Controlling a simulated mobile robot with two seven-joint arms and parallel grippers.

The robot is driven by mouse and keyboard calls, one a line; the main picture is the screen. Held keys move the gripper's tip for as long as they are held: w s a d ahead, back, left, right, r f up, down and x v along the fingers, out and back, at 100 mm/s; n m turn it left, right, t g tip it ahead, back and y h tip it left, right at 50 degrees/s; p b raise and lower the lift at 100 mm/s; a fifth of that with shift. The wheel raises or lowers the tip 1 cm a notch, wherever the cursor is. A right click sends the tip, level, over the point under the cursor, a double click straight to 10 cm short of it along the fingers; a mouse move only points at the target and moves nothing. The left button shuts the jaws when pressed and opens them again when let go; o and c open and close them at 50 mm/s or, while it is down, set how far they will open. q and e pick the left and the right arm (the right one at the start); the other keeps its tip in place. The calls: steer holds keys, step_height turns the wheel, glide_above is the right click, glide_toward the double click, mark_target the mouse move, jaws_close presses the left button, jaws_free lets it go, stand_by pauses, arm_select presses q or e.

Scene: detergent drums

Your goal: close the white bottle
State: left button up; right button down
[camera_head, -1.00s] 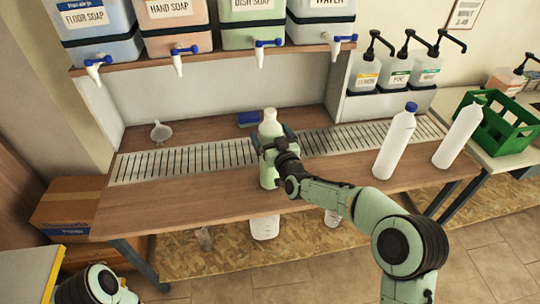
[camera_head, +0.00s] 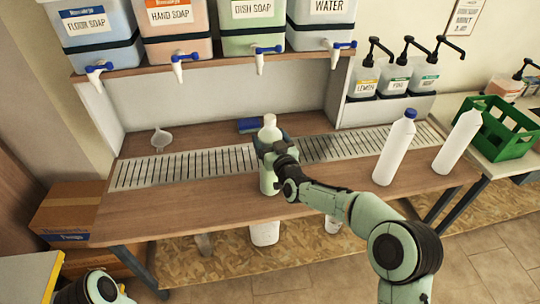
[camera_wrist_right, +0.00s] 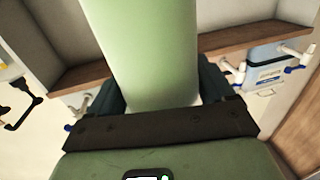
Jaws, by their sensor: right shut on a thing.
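My right gripper (camera_head: 268,150) is shut around the side of a pale green bottle (camera_head: 268,180) with a whitish top, upright at the middle of the bench. In the right wrist view the bottle (camera_wrist_right: 145,50) fills the space between the fingers (camera_wrist_right: 160,108). I cannot make out a cap on it. A white bottle with a blue cap (camera_head: 394,150) stands on the bench to the right. Another white bottle with a green cap (camera_head: 458,142) stands farther right. My left gripper is out of view; only part of my left arm shows at the lower left.
A slatted drain strip (camera_head: 185,167) crosses the wooden bench (camera_head: 190,205). A blue block (camera_head: 250,125) and a white funnel (camera_head: 160,137) lie near the back. Several drums with taps stand on a shelf (camera_head: 215,65) above. A green crate (camera_head: 500,135) is at the right.

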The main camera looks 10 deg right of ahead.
steer(key=shift+r, duration=0.3)
arm_select(q)
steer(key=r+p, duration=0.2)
steer(key=p, duration=0.1)
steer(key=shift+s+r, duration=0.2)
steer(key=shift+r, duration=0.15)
arm_select(e)
step_height(320, 180, up, 20)
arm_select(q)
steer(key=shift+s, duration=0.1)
arm_select(e)
steer(key=shift+f, duration=0.1)
